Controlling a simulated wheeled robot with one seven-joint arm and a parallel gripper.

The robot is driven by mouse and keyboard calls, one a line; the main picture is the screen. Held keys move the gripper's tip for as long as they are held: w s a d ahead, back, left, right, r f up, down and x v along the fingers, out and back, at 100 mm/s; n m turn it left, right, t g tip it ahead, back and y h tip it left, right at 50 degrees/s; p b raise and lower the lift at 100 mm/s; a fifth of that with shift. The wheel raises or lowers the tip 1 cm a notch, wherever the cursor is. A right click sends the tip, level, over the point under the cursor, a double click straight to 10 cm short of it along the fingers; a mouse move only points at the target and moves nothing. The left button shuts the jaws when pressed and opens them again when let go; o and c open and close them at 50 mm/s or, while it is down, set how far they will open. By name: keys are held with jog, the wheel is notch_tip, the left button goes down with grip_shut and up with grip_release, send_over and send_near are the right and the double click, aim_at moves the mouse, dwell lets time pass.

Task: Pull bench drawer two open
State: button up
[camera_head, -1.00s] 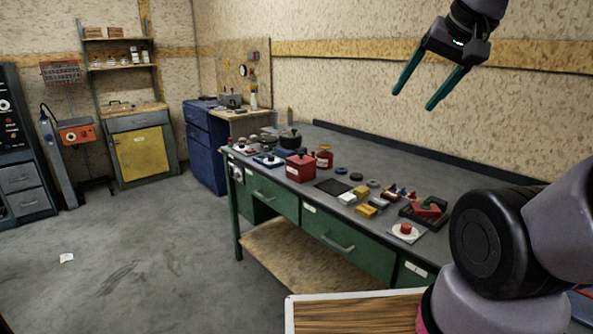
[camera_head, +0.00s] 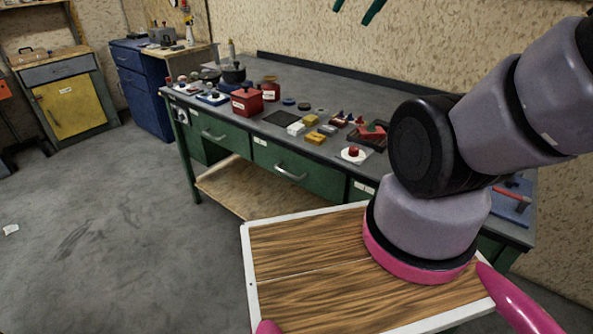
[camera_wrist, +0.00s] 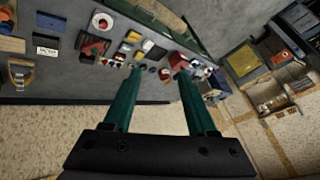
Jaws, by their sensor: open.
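The green workbench (camera_head: 400,108) has a row of green drawers along its front. One drawer (camera_head: 222,134) with a bar handle is at the left. Another drawer (camera_head: 298,172) with a silver bar handle (camera_head: 290,174) is in the middle, and part of a third (camera_head: 360,192) shows at the right. All look closed. Their small white labels are too small to read, so I cannot tell which is two. My gripper (camera_head: 354,12) is open and empty, high above the bench at the picture's top edge. Its two green fingers (camera_wrist: 157,78) are spread in the wrist view, touching nothing.
The bench top holds a red box (camera_head: 247,102), a red button on a white plate (camera_head: 353,154) and several small blocks. A wooden shelf (camera_head: 240,190) lies below the drawers. A blue cabinet (camera_head: 140,85) stands beyond the left end.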

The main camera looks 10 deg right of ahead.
jog(key=w+a+f+g+y, duration=0.2)
jog(key=a+f+g+y, duration=0.3)
jog(key=a, duration=0.3)
jog(key=w+a+f+g+y, duration=0.3)
jog(key=a+f+g+y, duration=0.15)
jog(key=a, duration=0.25)
jog(key=w+a+f+m+t+y, duration=0.2)
jog(key=w+a+f+m+y, duration=0.1)
jog(key=w+f, duration=0.3)
jog(key=w+a+f+m+t+y, duration=0.2)
jog(key=w+f+m+t+y, duration=0.15)
jog(key=w, duration=0.35)
jog(key=w+d+f+m+t+h, duration=0.1)
jog(key=w+f+m+t, duration=0.15)
jog(key=f, duration=0.35)
jog(key=w+d+f+m+t, duration=0.2)
jog(key=w+f+t, duration=0.1)
jog(key=f+t, duration=0.15)
jog(key=m+t+h, duration=0.5)
jog(key=h, duration=0.7)
send_near(289, 175)
jog(key=x, duration=1.1)
jog(key=shift+w+f, duration=0.1)
jog(key=shift+w, duration=0.25)
jog(key=shift+a, duration=0.1)
